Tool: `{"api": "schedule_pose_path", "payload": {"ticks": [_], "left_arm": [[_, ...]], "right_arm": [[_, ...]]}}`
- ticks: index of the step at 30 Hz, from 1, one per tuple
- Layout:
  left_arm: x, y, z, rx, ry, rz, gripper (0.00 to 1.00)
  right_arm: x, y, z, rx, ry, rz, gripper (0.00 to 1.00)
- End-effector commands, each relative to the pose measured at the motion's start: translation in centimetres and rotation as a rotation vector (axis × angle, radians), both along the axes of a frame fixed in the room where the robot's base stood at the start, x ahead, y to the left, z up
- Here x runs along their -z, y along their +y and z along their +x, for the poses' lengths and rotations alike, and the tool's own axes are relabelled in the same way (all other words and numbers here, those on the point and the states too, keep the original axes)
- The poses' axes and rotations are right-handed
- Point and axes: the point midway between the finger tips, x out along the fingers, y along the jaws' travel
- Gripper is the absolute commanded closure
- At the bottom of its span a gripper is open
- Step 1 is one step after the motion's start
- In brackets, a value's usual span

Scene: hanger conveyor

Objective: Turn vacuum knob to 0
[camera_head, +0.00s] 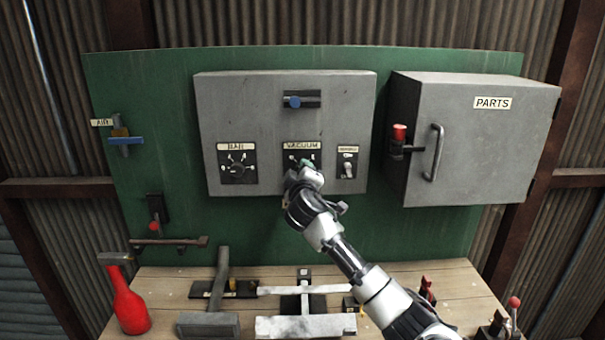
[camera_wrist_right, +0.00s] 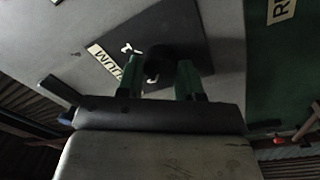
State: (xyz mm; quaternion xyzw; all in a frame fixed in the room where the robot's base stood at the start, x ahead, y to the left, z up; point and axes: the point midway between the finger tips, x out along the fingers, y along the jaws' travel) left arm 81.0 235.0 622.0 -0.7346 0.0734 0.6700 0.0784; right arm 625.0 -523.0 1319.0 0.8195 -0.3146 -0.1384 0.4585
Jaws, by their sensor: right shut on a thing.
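The vacuum panel (camera_head: 313,154), a dark plate under a "VACUUM" label (camera_head: 302,145), is on the grey control box (camera_head: 225,105). In the head view my right gripper (camera_head: 304,170) is at this panel and hides the knob and most of the dial. In the right wrist view the round black vacuum knob (camera_wrist_right: 159,61) sits between the two green fingers of my right gripper (camera_wrist_right: 160,74), which is shut on it. White marks show beside the knob, but I cannot read its setting. My left gripper is not in view.
A second dial (camera_head: 238,163) sits left of the vacuum panel and a small switch panel (camera_head: 347,162) close to its right. A blue knob (camera_head: 294,101) is above. The parts cabinet (camera_head: 470,140) juts out at right. Tools and a red bottle (camera_head: 130,305) are on the bench below.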

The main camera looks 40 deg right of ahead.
Motion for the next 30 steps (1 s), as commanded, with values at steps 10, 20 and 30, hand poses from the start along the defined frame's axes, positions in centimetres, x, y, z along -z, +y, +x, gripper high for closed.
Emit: {"api": "schedule_pose_path", "payload": {"ticks": [10,20,30], "left_arm": [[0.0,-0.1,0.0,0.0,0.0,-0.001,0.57],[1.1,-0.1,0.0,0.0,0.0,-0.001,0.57],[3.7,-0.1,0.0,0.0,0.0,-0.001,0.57]], "right_arm": [[0.1,0.0,0.0,0.0,0.001,0.0,0.38],[0.5,1.4,-1.5,-0.003,-0.002,0.0,0.38],[1.0,5.5,-6.3,-0.004,-0.001,0.001,0.38]]}}
